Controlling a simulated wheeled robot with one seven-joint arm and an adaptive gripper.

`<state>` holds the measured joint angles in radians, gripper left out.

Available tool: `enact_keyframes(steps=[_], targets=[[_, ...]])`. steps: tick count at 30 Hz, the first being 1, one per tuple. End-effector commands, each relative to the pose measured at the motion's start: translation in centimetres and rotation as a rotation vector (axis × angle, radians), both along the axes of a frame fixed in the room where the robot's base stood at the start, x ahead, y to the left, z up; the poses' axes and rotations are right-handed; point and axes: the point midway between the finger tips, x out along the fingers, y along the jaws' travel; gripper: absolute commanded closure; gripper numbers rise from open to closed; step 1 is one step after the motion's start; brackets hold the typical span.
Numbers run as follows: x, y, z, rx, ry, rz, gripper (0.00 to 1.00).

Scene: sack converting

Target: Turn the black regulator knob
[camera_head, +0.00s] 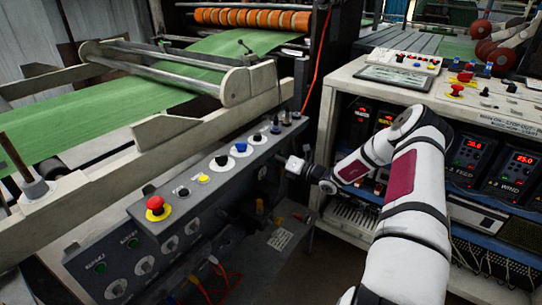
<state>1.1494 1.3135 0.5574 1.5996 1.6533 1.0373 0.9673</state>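The grey control panel (205,178) runs diagonally across the middle of the camera_head view. Several black knobs sit on it: one on a white base (222,160), a smaller one (183,192) nearer me, and an upright one (275,128) at the far end. I cannot tell which is the regulator knob. My white arm reaches in from the lower right, and my gripper (291,166) is beside the panel's right side near its far end. The gripper is small in the view, and its fingers cannot be made out. No contact with a knob is visible.
A red emergency button (155,206) and a blue button (241,147) are on the same panel. Cables and fittings hang below it. A white console (345,95) with red displays stands close on the right. Green sheet (110,112) runs through the machine at left.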

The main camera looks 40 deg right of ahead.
Motion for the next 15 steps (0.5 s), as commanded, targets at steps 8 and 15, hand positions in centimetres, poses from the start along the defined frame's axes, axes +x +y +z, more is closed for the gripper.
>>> enact_keyframes(steps=[8,15], targets=[[0.04,-0.08,-0.01,0.0,0.0,-0.003,1.0],[0.02,-0.06,-0.01,-0.001,0.0,-0.001,0.53]])
